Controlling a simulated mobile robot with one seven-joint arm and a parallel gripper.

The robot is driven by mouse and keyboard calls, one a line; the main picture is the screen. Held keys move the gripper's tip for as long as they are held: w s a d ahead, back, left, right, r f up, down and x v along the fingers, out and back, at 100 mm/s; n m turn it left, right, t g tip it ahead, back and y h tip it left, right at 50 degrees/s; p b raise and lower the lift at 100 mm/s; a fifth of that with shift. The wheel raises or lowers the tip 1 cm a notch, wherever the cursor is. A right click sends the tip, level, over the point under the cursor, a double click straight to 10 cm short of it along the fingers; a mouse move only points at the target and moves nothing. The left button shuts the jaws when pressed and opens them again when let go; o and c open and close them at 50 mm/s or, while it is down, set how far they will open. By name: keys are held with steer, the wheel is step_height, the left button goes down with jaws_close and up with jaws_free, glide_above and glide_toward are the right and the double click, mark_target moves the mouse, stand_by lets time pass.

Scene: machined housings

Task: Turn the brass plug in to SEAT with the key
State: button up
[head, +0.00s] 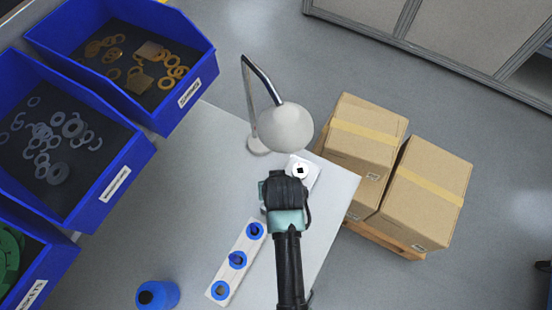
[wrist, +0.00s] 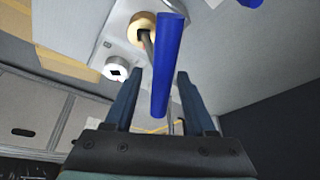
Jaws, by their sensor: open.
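The brass plug (wrist: 142,27) is a pale gold ring in the light grey housing (wrist: 118,30) in the wrist view. My gripper (wrist: 158,74) is open, with one finger on each side of the handle and a visible gap to both. In the head view my gripper (head: 285,187) covers the plug and key; only a corner of the housing (head: 310,172) shows. No SEAT marking is legible.
A white boss (wrist: 115,70) with a black square hole stands beside the plug. A lamp (head: 285,127) stands close behind my gripper.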

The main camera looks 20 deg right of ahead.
steer(key=b+v, duration=0.1)
steer(key=v, duration=1.1)
steer(key=shift+s+a+r, duration=0.1)
steer(key=shift+s+r, duration=0.15)
steer(key=shift+s, duration=0.05)
